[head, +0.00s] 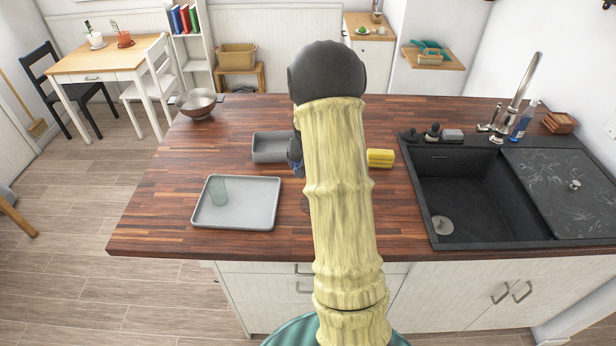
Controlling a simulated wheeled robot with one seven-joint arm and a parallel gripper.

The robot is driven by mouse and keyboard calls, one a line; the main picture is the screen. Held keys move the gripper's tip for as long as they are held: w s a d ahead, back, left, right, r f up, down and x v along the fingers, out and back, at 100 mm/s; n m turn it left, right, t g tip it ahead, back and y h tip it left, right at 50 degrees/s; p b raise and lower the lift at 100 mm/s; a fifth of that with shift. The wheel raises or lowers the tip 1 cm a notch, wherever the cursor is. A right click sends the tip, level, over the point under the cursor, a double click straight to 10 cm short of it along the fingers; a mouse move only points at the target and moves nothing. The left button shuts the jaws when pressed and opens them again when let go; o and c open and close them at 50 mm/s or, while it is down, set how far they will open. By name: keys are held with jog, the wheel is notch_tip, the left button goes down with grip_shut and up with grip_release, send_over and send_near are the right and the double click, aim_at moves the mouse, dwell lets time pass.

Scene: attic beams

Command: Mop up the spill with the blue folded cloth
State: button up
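My own arm rises through the middle of the head view and hides part of the counter. A small dark, bluish shape (295,155) shows at the arm's left edge, beside the grey tray; it seems to be part of my gripper, but its fingers are hidden. I cannot make out a blue folded cloth. A yellow folded cloth or sponge (380,158) lies on the counter just right of the arm. A small dark patch (305,203) at the arm's left edge may be the spill; most of it is hidden.
A black sink (470,200) fills the right. The wooden counter (160,210) is bare at left.

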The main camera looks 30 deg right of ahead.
jog(key=shift+w+f+b, duration=0.15)
jog(key=shift+f+b, duration=0.95)
jog(key=shift+f, duration=0.2)
jog(key=shift+w+f+b, duration=0.1)
jog(key=shift+f+b, duration=0.95)
jog(key=shift+f, duration=0.2)
jog(key=shift+f, duration=0.1)
